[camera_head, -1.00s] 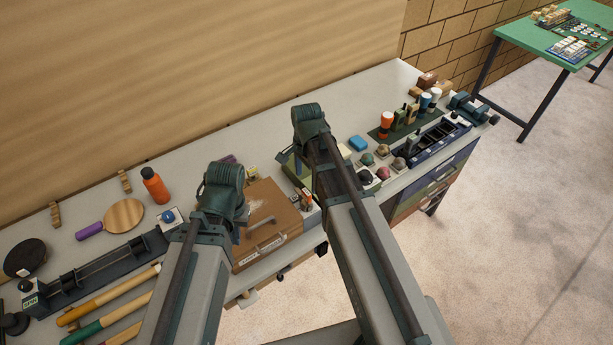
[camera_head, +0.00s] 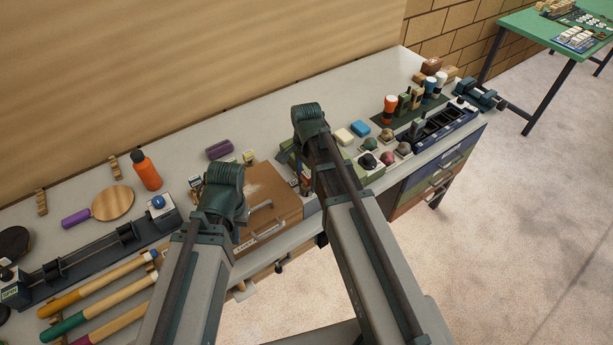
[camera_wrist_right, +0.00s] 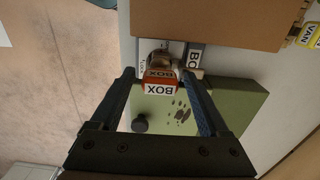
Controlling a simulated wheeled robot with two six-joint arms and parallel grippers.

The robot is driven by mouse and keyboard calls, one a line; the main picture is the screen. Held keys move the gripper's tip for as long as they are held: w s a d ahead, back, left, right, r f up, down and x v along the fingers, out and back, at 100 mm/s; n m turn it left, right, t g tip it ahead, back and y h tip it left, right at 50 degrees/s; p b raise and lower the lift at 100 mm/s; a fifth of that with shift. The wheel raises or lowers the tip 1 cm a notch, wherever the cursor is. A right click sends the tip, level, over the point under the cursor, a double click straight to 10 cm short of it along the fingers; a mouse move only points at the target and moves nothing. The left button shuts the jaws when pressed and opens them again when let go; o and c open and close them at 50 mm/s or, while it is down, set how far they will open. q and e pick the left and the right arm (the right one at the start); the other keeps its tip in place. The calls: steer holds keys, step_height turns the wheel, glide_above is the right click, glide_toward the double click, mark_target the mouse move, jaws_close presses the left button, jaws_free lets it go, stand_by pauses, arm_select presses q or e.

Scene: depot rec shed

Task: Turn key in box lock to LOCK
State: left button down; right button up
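In the right wrist view an orange and white tag lettered BOX (camera_wrist_right: 159,82) hangs by a small lock unit with a pale labelled plate (camera_wrist_right: 143,66). A grey plate also lettered BOX (camera_wrist_right: 195,57) is beside it. The key itself is hard to make out behind the tag. My right gripper (camera_wrist_right: 159,78) is open, with the tag between its fingertips; I see no grip on it. In the head view my right gripper (camera_head: 310,122) hides most of the lock area. My left gripper (camera_head: 223,190) is over the brown case's left side; its fingers are hidden.
A brown case (camera_head: 275,195) stands close by the lock. A green box with a dark knob (camera_wrist_right: 235,105) lies under the right fingers. Open floor lies in front.

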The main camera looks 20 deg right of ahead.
jaws_close()
steer(key=n, duration=0.5)
stand_by(0.3)
steer(key=n, duration=0.5)
